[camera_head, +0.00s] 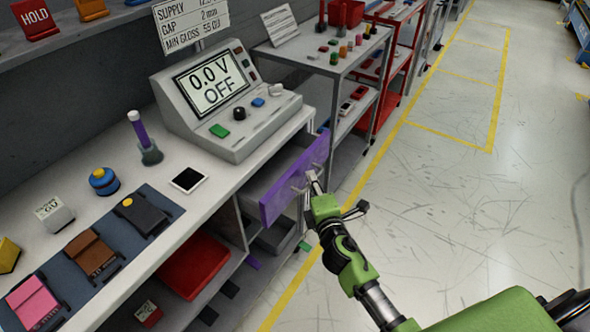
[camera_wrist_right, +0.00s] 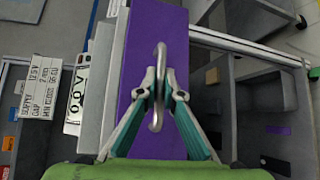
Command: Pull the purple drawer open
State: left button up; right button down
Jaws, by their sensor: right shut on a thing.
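The purple drawer (camera_head: 287,192) stands out from under the workbench top, its grey side showing behind the front. In the right wrist view the purple front (camera_wrist_right: 172,22) fills the middle, with a curved metal handle (camera_wrist_right: 160,58) on it. My right gripper (camera_head: 311,178) is at the drawer's front, in the head view. In the right wrist view its fingers (camera_wrist_right: 160,88) are shut on the handle, one on each side of it. My left gripper is in neither view.
The grey bench (camera_head: 215,196) carries a power supply showing 0.0 V OFF (camera_head: 215,92). A red bin (camera_head: 193,267) sits on the shelf below. Another grey table (camera_head: 318,60) stands beyond the drawer. The floor (camera_head: 450,200) to the right is open.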

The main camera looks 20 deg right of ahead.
jog(key=s+d, duration=0.7)
jog(key=s, duration=0.2)
jog(key=c, duration=2.4)
grip_release()
jog(key=shift+c, duration=0.2)
jog(key=shift+s, duration=0.1)
jog(key=s+a+r, duration=0.1)
jog(key=s, duration=1)
jog(key=shift+s+a+r, duration=0.3)
jog(key=shift+s+r, duration=0.05)
jog(key=shift+f, duration=0.1)
